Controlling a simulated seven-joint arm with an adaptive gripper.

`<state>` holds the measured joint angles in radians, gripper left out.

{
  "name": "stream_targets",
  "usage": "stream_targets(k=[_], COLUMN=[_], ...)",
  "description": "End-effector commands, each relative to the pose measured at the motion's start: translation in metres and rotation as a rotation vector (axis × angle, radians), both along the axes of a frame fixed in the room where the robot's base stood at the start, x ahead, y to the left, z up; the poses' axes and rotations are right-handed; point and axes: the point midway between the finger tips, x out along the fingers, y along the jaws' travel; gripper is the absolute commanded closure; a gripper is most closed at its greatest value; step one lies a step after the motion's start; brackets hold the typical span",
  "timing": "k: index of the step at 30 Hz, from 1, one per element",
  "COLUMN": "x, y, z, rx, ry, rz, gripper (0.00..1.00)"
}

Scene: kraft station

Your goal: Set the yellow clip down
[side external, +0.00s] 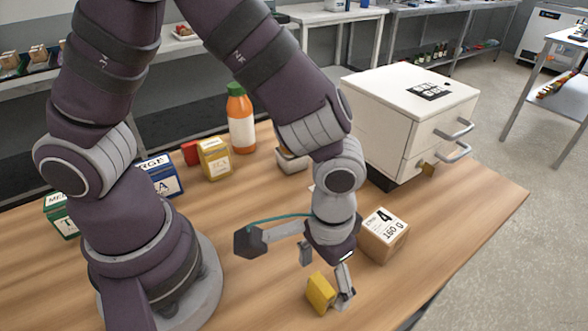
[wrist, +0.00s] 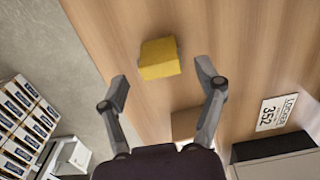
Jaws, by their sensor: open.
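The yellow clip (side external: 320,293) is a small yellow block near the front edge of the wooden table (side external: 470,215). In the wrist view the clip (wrist: 159,58) lies beyond and roughly between my fingertips, with wood showing around it. My gripper (side external: 325,277) points down over the table by the clip. In the wrist view my gripper (wrist: 162,82) has its two fingers spread wide with nothing between them. In the side view one fingertip is close to the clip, and I cannot tell if they touch.
A cardboard box marked 4 and 160 g (side external: 384,236) stands just right of my gripper. A white drawer cabinet (side external: 385,125) is behind it. An orange bottle (side external: 241,120), a yellow box (side external: 214,159), a blue box (side external: 162,176) and a green box (side external: 60,216) stand farther back and left.

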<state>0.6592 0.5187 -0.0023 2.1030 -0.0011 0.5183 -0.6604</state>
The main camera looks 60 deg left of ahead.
Motion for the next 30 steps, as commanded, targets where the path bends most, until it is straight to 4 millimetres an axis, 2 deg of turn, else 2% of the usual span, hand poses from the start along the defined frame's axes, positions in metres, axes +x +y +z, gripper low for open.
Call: stream_targets(k=[6,9,14,17,19,24,27,30], x=[0.001,0.001,0.001,0.008,0.01,-0.002,-0.011,-0.015], y=[-0.001,-0.001,0.004,0.027,0.053,0.113,0.132,0.14], z=[0.058,0.077,0.094,0.113,0.13,0.157,0.163,0.164], rx=[-0.006,-0.004,-0.007,-0.041,-0.065,-0.053,-0.021,-0.001], ry=[-0.006,-0.004,-0.011,-0.077,-0.159,-0.368,-0.45,-0.486], rz=[0.0,0.0,0.003,0.012,0.016,0.016,0.011,0.005], gripper=[0.31,0.31,0.31,0.31,0.31,0.31,0.31,0.31])
